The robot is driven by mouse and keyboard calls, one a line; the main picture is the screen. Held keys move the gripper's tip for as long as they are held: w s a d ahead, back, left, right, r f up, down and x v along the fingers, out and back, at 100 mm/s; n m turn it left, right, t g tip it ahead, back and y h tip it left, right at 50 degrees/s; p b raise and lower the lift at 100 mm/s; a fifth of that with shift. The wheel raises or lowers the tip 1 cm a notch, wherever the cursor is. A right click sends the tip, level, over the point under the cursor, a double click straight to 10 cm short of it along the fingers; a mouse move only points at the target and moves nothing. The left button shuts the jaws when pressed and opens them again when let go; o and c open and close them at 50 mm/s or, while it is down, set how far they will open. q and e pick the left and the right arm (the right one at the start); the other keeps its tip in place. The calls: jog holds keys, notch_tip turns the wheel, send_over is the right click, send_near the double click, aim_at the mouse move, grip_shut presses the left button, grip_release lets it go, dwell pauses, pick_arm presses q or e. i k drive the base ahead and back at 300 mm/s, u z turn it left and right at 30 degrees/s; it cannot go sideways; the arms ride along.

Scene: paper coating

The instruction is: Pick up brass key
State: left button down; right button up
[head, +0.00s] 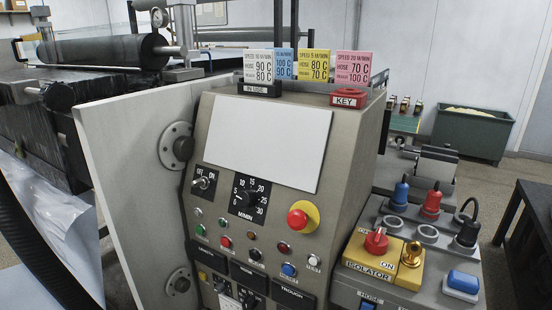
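A small brass-coloured piece (412,252), which looks like the brass key, stands upright on the yellow isolator plate (381,262). It is just right of the red isolator knob (376,240), near the ON label. Its lower end is hidden, so I cannot tell how it is seated. A red holder marked KEY (348,98) sits on top of the grey control console (225,120); no key shows in it. Neither my left nor my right gripper is in view.
Blue (400,192) and red (431,200) plugs and a black plug (467,232) stand behind the isolator. Coloured cards (319,64) stand on the console. A dark table (535,225) is at the right edge.

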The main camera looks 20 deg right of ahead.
aim_at(414, 250)
jog(key=u, duration=0.15)
jog(key=k, duration=0.55)
jog(key=z, duration=1.4)
jog(key=i, duration=0.5)
jog(key=u, duration=0.05)
